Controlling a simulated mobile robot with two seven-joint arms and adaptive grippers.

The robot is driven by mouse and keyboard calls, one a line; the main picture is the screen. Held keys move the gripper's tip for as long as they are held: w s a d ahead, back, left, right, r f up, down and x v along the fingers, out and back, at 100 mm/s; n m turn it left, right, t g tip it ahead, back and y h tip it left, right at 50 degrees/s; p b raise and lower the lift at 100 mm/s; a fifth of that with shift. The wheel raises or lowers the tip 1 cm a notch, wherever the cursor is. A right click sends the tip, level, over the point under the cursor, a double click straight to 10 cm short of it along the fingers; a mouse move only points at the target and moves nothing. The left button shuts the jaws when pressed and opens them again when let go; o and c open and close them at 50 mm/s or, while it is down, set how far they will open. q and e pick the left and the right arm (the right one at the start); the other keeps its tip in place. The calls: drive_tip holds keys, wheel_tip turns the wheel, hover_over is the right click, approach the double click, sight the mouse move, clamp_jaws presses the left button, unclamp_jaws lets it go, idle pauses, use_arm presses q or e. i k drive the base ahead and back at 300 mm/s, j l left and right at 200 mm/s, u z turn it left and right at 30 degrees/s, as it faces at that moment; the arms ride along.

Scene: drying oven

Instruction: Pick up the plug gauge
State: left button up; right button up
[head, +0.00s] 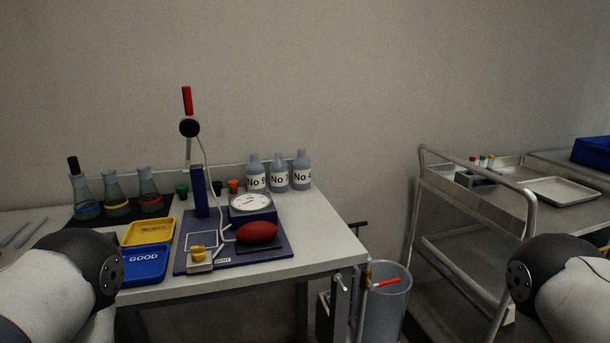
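I cannot tell for certain which thing is the plug gauge. A thin stick with a red end and a paler tip (387,282) shows at the top of a translucent bin (385,315), beside the right end of the bench; whether it lies on the rim or inside is unclear. A small yellow piece (198,252) sits on a light block on the blue base plate (240,257) of a lever fixture. Only upper parts of my two arms show, at the lower left and lower right. Neither gripper is in view.
A metal cart (500,205) stands right, with a gap between.

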sight(74, 163)
drive_tip(key=u, duration=1.35)
